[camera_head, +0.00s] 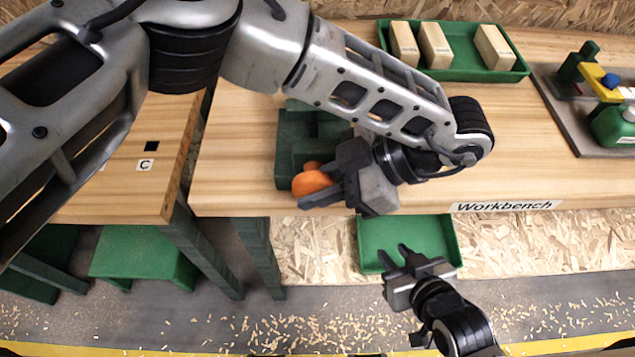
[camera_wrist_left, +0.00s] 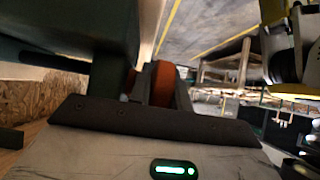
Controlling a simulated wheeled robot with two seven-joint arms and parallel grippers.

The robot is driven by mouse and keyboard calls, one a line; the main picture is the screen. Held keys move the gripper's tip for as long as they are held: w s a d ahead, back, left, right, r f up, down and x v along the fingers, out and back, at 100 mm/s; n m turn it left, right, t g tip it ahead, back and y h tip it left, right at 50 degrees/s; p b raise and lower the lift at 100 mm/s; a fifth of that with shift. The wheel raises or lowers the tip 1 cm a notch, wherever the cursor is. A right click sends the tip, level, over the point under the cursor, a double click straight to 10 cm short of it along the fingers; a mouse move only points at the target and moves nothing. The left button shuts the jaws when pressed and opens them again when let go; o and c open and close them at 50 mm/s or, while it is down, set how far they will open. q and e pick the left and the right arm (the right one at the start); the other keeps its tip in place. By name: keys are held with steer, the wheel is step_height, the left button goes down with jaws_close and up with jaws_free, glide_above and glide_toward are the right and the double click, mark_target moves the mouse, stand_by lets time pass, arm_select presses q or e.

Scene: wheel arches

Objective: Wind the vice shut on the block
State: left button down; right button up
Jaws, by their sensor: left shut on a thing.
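The dark green vice (camera_head: 289,150) stands at the front edge of the workbench, partly covered by my left arm. An orange knob or handle (camera_head: 309,181) is at its front; it also shows in the left wrist view (camera_wrist_left: 163,82), between the fingers. My left gripper (camera_head: 318,184) is shut on this orange handle. I cannot make out a block in the vice; its jaws are partly hidden. My right gripper (camera_head: 393,254) is open and empty, low in front of the bench by a green bin.
A green tray (camera_head: 462,73) with three wooden blocks (camera_head: 436,45) is at the back of the bench. A grey board (camera_head: 562,115) with green and yellow fixtures is at the right. A green bin (camera_head: 375,235) sits below the bench edge. A side table (camera_head: 120,200) marked C is at left.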

arm_select(q)
steer(key=shift+f, duration=0.1)
stand_by(0.5)
steer(key=c, duration=1.6)
jaws_free()
